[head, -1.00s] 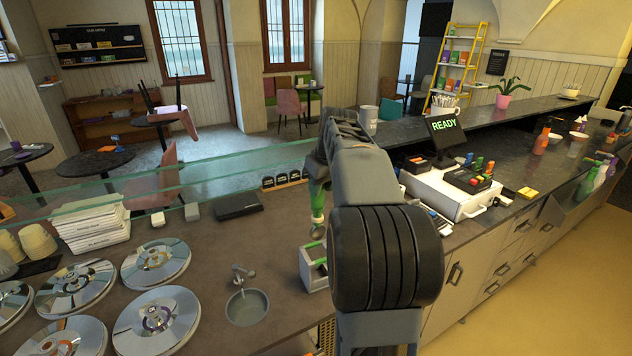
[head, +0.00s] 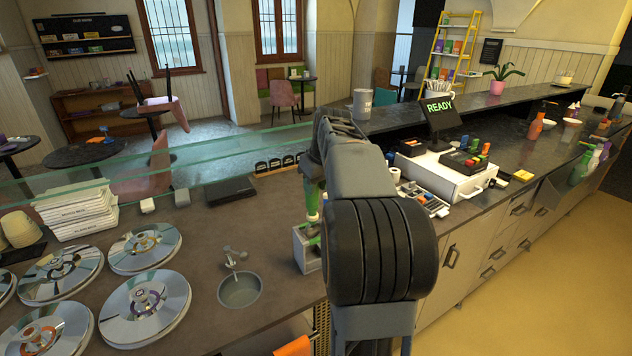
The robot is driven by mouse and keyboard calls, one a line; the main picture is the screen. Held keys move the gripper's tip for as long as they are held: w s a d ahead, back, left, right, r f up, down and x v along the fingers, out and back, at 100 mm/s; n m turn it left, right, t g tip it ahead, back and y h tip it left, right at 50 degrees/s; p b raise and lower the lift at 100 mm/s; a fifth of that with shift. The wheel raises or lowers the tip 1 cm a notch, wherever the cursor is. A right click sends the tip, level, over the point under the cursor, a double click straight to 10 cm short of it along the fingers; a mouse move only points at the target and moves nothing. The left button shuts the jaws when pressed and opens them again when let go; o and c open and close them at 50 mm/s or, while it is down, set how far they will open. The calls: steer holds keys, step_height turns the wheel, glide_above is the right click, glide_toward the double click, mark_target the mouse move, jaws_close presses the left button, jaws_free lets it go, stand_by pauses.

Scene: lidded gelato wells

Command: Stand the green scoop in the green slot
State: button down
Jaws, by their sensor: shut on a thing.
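The green scoop (head: 312,199) hangs upright below my gripper (head: 311,172), which is shut on its upper part. My own arm covers much of the gripper. The scoop's lower end meets the top of a small white holder (head: 305,258) on the counter. Its metal bowl no longer shows, and I cannot tell whether it is inside the green slot or behind the rim. A green marking shows at the holder's top; the holder's right side is hidden by my arm.
A small round sink (head: 240,290) with a tap and several round metal well lids (head: 145,247) lie to the left. A glass screen (head: 220,160) runs behind. The till (head: 450,185) stands right. An orange cloth (head: 292,347) hangs at the front.

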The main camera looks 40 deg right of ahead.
steer(key=shift+f+b, duration=3.45)
steer(key=shift+f, duration=1.55)
steer(key=c, duration=0.7)
jaws_free()
steer(key=shift+c, duration=0.2)
step_height(320, 180, up, 9)
steer(key=p, duration=0.7)
glide_above(314, 222)
steer(key=s, duration=0.3)
steer(key=shift+w+a, duration=0.1)
steer(key=shift+w, duration=0.1)
